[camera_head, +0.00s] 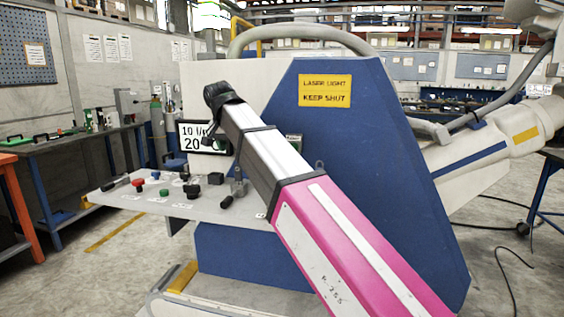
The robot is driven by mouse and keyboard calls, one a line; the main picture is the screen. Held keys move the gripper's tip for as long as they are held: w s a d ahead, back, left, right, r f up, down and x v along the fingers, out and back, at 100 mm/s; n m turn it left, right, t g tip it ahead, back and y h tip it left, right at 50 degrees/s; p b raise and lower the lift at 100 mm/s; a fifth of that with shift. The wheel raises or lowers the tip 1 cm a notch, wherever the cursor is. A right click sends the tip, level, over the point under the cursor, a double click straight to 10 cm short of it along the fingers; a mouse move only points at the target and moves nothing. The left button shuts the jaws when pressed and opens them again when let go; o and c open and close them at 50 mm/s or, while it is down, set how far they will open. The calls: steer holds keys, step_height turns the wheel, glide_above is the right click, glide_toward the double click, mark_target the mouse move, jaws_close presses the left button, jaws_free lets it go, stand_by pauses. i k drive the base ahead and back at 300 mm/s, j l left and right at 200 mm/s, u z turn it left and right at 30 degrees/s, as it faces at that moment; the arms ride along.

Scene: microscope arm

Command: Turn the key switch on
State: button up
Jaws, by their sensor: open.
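A sloping light-grey control panel (150,199) juts out from the blue and white machine. It carries several small controls: red buttons (137,182), a green one (163,192), black knobs (192,190) and an upright metal lever (238,184). Which control is the key switch I cannot tell at this size. My silver and pink arm reaches up from the lower right across the machine. My gripper (211,132) is small and dark at the arm's far end, in front of the display and above the panel. It is open and appears apart from the controls.
The blue housing (365,190) with a yellow laser warning sign (325,91) stands behind my arm. A black-on-white display (194,128) is above the panel. Workbenches (60,146) line the left. A cable (505,270) lies on the right floor. Floor at front left is clear.

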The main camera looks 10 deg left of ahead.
mark_target(237, 192)
steer(key=k, duration=1)
